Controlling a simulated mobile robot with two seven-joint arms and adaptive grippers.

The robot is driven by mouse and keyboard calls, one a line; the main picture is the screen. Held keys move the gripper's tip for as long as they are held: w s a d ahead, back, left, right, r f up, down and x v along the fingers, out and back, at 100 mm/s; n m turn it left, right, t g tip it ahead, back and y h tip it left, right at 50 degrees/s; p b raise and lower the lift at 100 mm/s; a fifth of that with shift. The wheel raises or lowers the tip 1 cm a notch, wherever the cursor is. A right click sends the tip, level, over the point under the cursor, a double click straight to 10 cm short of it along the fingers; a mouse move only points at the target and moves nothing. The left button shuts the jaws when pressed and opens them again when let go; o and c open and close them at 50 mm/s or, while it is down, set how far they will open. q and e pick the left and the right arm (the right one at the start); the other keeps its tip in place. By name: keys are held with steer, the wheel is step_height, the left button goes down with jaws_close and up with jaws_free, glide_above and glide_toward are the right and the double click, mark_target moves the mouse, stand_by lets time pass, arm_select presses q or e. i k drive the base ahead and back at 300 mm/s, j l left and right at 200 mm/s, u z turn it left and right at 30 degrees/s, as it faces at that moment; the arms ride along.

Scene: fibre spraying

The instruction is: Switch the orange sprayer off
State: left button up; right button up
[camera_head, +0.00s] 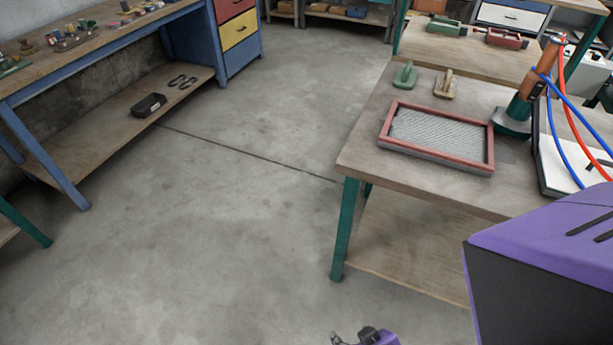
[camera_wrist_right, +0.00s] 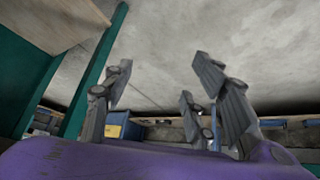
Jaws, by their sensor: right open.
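The orange sprayer (camera_head: 545,62) is on the right part of the workbench (camera_head: 365,150) in the head view. It leans up and to the right above a dark green base (camera_head: 513,121). Blue and red hoses run down from its upper end to the right. Its switch is too small to make out. What looks like my right gripper (camera_head: 345,339) is at the bottom edge, low beside the bench and well apart from the sprayer. In the right wrist view my right gripper (camera_wrist_right: 162,85) is open and empty. My left gripper is not in view.
A red-framed tray with grey mesh (camera_head: 440,136) lies left of the sprayer. Two small hand tools (camera_head: 405,75) stand behind it. A white panel (camera_head: 565,160) is at the right. A blue-legged bench (camera_head: 50,150) stands at the left. The floor between the benches is clear.

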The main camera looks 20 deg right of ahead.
mark_target(540, 86)
steer(key=z, duration=1.25)
